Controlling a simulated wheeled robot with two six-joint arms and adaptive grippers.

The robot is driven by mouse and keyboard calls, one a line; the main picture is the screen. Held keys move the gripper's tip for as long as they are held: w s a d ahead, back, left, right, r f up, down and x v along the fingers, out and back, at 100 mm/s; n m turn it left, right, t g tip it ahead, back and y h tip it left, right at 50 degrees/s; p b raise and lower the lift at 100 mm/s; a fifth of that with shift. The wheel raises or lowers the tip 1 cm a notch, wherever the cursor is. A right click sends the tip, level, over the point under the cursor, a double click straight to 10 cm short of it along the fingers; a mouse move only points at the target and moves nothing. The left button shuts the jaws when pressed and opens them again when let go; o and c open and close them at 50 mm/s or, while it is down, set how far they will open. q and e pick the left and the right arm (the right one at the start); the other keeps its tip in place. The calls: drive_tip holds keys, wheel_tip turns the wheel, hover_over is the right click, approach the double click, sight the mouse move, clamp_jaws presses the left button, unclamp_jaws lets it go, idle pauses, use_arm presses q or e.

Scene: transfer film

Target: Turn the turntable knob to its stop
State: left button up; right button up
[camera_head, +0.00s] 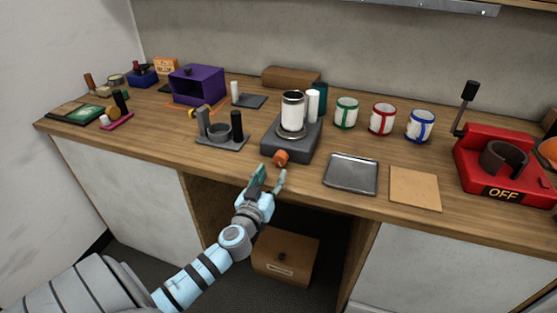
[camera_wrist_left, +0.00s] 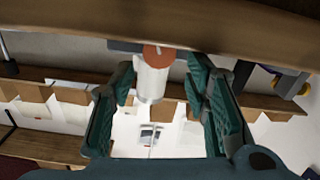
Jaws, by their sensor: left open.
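The turntable (camera_head: 304,146) is a dark grey block near the counter's front edge, with a white and metal canister (camera_head: 292,113) standing on it. Its orange knob (camera_head: 281,158) sticks out at the front. The knob also shows as an orange disc in the left wrist view (camera_wrist_left: 159,52), at the top between the fingers. My left gripper (camera_head: 268,179) is open, just in front of and below the knob, at the counter edge. My right gripper is in neither view.
A grey holder (camera_head: 222,143) with dark cylinders stands left of the turntable. A metal tray (camera_head: 350,174) and a tan board (camera_head: 415,189) lie to its right. Several striped cups stand behind, and a red machine marked OFF (camera_head: 487,181) is far right. An open bay lies below the counter.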

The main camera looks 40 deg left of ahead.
sight(280, 162)
use_arm(q)
drive_tip(key=x, duration=0.7)
drive_tip(key=shift+c, duration=0.6)
drive_tip(key=c, duration=0.8)
drive_tip(key=m+b, duration=0.1)
drive_tip(key=m, duration=0.1)
drive_tip(key=shift+f+m, duration=0.1)
drive_tip(key=shift+m, duration=1)
drive_tip(key=o, duration=0.9)
drive_tip(key=shift+d, duration=0.1)
